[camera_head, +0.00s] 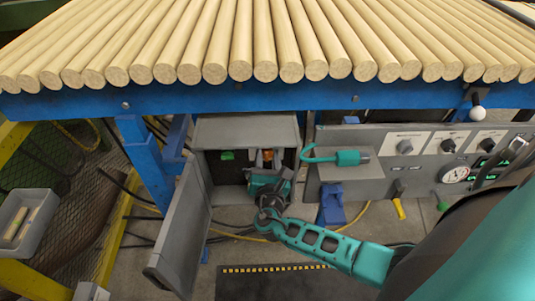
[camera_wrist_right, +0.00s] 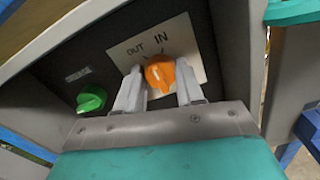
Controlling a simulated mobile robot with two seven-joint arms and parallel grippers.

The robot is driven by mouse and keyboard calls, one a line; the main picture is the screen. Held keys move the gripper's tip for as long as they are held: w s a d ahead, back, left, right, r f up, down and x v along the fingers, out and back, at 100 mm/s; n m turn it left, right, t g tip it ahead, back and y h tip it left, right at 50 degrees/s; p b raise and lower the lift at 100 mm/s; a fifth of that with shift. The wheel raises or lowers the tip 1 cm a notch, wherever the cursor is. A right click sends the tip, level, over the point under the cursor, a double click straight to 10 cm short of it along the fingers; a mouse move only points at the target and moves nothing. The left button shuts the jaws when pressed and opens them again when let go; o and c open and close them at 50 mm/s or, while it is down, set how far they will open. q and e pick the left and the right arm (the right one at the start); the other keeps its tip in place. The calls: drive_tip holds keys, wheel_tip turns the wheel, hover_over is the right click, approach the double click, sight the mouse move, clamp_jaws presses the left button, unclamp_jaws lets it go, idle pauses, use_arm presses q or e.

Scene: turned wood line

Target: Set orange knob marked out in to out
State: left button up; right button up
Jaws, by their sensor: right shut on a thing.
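The orange knob (camera_wrist_right: 160,73) sits on a pale plate (camera_wrist_right: 190,50) marked OUT on the left and IN on the right, inside an open grey box (camera_head: 245,131). My right gripper (camera_wrist_right: 158,88) has its two fingers on either side of the knob and is shut on it. I cannot tell for sure which mark the knob points to. In the head view the orange knob (camera_head: 267,154) shows small, just beyond my right gripper (camera_head: 267,168), which reaches into the box. My left gripper is not in view.
A green knob (camera_wrist_right: 92,98) is left of the orange one on the same panel. The box's door (camera_head: 178,240) hangs open at left. Wooden rods (camera_head: 240,40) lie above.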

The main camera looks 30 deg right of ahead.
drive_tip(key=n+p, duration=0.1)
drive_tip(key=n, duration=0.2)
drive_tip(key=shift+r+p, duration=0.15)
drive_tip(key=shift+p, duration=0.2)
drive_tip(key=shift+n+p, duration=0.35)
drive_tip(key=shift+n, duration=0.75)
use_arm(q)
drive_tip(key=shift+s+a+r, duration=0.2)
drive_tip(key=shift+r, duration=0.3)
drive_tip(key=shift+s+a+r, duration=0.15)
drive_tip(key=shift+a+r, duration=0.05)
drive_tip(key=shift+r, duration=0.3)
use_arm(e)
drive_tip(key=shift+n, duration=0.3)
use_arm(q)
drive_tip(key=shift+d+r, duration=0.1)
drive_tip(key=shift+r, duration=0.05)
use_arm(e)
drive_tip(key=shift+a+n, duration=0.1)
drive_tip(key=shift+n, duration=0.2)
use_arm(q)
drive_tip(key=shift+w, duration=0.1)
use_arm(e)
drive_tip(key=o, duration=1)
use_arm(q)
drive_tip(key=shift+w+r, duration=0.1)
use_arm(e)
drive_tip(key=shift+o, duration=0.2)
